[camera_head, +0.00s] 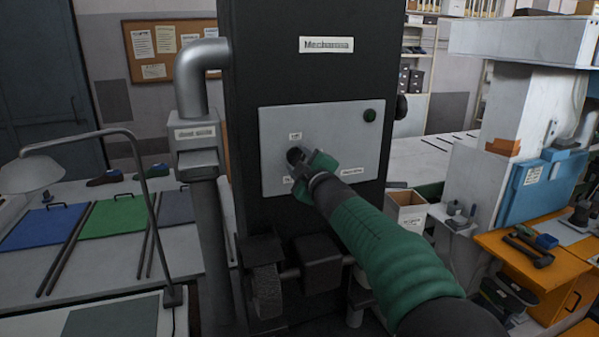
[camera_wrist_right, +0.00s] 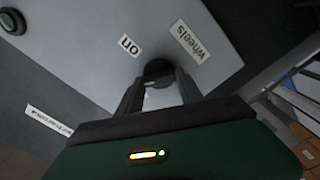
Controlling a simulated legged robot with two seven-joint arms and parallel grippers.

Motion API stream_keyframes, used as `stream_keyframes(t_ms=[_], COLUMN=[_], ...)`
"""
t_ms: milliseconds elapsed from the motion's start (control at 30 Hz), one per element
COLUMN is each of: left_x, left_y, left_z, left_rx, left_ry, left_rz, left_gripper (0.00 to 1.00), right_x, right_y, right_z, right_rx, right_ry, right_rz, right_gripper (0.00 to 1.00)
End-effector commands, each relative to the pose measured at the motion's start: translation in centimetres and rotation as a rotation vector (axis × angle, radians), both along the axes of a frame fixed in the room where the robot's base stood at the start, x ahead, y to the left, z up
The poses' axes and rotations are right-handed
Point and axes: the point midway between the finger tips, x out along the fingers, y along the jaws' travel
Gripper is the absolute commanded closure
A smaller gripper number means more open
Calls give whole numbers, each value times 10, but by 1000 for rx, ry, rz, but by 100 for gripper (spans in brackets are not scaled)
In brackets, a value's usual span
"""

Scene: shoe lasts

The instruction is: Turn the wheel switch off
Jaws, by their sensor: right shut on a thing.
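The wheel switch (camera_head: 294,155) is a dark round knob on the grey panel (camera_head: 330,115) of the black machine. My right gripper (camera_head: 305,162) is at the knob, and its arm covers part of it in the head view. In the right wrist view the two dark fingers of my right gripper (camera_wrist_right: 160,90) are shut on the dark knob (camera_wrist_right: 158,68). Labels reading "on" (camera_wrist_right: 130,45) and "wheels" (camera_wrist_right: 188,40) sit beside the knob. The knob's exact turn is hard to tell. My left gripper is not in view.
A green button (camera_head: 370,115) sits at the panel's upper right. A grey duct pipe (camera_head: 200,75) stands left of the machine. A grinding wheel (camera_head: 266,292) is below the panel. A white machine (camera_head: 500,130) and an orange bench (camera_head: 540,270) are on the right.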

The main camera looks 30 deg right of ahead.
Motion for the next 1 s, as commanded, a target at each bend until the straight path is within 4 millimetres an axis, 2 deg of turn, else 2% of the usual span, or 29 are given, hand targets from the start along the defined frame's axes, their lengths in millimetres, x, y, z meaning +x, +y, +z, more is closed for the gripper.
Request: stream_keyframes(t_ms=[33, 500, 1000], left_x=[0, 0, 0], left_y=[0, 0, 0], left_z=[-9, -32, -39], left_rx=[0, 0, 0], left_ry=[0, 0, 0], left_rz=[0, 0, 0], left_gripper=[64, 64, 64], right_x=[1, 1, 1], right_y=[0, 0, 0], right_z=[-11, -11, -10], right_rx=[-41, -416, -561], right_ry=[22, 114, 151], right_rz=[-1, 1, 0], right_gripper=[97, 97, 97])
